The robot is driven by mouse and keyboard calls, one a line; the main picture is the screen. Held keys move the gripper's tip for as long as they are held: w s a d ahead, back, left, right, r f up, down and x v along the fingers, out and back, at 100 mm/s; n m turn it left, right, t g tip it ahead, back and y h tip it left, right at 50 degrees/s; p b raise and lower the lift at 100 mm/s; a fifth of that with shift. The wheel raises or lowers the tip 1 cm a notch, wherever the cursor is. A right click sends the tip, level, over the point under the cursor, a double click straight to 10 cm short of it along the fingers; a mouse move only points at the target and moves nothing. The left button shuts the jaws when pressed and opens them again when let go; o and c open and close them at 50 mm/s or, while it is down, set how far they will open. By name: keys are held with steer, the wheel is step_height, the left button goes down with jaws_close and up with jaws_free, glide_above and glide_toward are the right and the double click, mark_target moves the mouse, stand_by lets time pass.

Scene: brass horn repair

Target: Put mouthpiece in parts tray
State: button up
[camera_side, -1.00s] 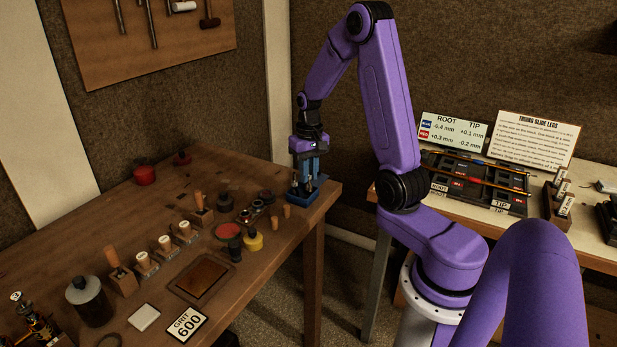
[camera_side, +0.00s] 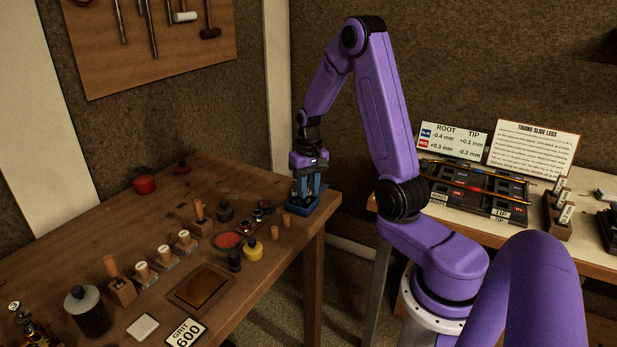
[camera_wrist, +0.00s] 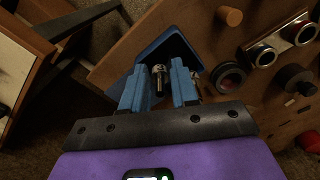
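The mouthpiece (camera_wrist: 159,77) is a small silver piece between my fingers in the wrist view. It appears to be at or inside the blue parts tray (camera_wrist: 181,42), near the table's corner. The tray also shows below my gripper in the side view (camera_side: 327,204). My gripper (camera_wrist: 159,85) has two blue fingers, one on each side of the mouthpiece, with gaps visible between them and it. In the side view my gripper (camera_side: 307,187) points down into the tray. The mouthpiece's lower end cannot be made out.
Wooden pegs (camera_side: 286,219), a yellow-bodied jar (camera_side: 253,249) and a red disc (camera_side: 228,240) stand left of the tray. Several stamps and a dark bottle (camera_side: 88,310) stand further left. The table edge is close to the tray's right side.

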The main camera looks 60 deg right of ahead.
step_height(320, 180, up, 12)
steer(key=a+n, duration=0.4)
steer(key=a, duration=0.6)
steer(key=s+a+f+n, duration=0.1)
steer(key=s+a+n, duration=0.8)
steer(key=s+a, duration=0.35)
steer(key=s+a+f+n, duration=0.1)
steer(key=s+n, duration=0.4)
steer(key=s, duration=0.6)
steer(key=shift+a+f+n, duration=0.25)
steer(key=shift+a+n, duration=0.05)
steer(key=shift+a, duration=0.3)
